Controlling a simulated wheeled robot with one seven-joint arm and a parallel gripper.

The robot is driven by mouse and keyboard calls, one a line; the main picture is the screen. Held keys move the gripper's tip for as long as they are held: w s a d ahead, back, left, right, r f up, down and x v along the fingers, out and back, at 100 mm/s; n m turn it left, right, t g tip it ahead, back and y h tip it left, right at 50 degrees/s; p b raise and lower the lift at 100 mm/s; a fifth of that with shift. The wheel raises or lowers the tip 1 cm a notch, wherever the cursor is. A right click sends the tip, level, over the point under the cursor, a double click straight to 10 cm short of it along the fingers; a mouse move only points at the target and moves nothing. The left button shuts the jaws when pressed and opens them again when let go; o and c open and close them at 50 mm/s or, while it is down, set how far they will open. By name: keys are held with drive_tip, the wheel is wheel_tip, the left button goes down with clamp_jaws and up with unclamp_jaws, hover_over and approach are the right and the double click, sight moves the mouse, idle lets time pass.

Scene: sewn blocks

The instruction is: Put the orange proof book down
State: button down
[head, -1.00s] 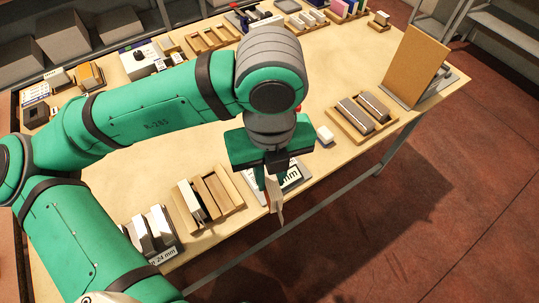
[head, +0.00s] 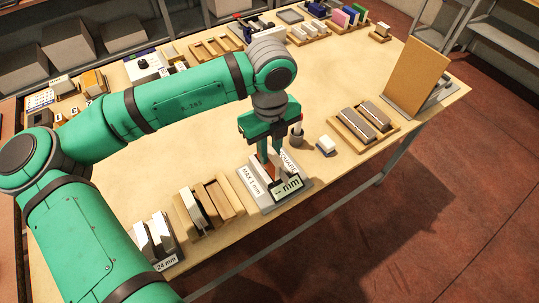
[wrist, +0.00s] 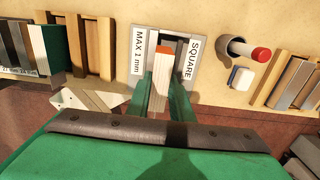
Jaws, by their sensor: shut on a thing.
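My gripper (head: 269,158) is shut on the orange proof book (head: 271,170), a thin block with an orange part and pale pages. In the wrist view the book (wrist: 165,50) sits between the two green fingers, its orange end pointing away. The book is over the grey gauge stand (head: 265,202), between its "MAX 1 mm" plate (head: 252,181) and its "SQUARE" plate (head: 290,161). A display reading "-- mm" (head: 289,188) is at the front of the stand. The book's lower edge is hidden, so I cannot tell whether it touches the stand.
A wooden rack with blocks (head: 209,204) stands left of the gauge, with a "24 mm" holder (head: 159,245) beyond it. A red-tipped pen in a cup (head: 297,135), a white block (head: 326,145) and a tray with grey bars (head: 363,122) are to the right. The table's middle is clear.

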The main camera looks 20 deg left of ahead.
drive_tip(key=shift+w+a+f, duration=0.3)
drive_tip(key=shift+w+f, duration=0.35)
drive_tip(key=shift+f, duration=0.25)
drive_tip(key=shift+w+f, duration=0.15)
drive_tip(key=shift+f, duration=1.55)
drive_tip(key=shift+f, duration=0.15)
drive_tip(key=c, duration=1.6)
unclamp_jaws()
drive_tip(key=shift+o, duration=0.2)
wheel_tip(320, 180, up, 12)
drive_tip(key=shift+r, duration=0.15)
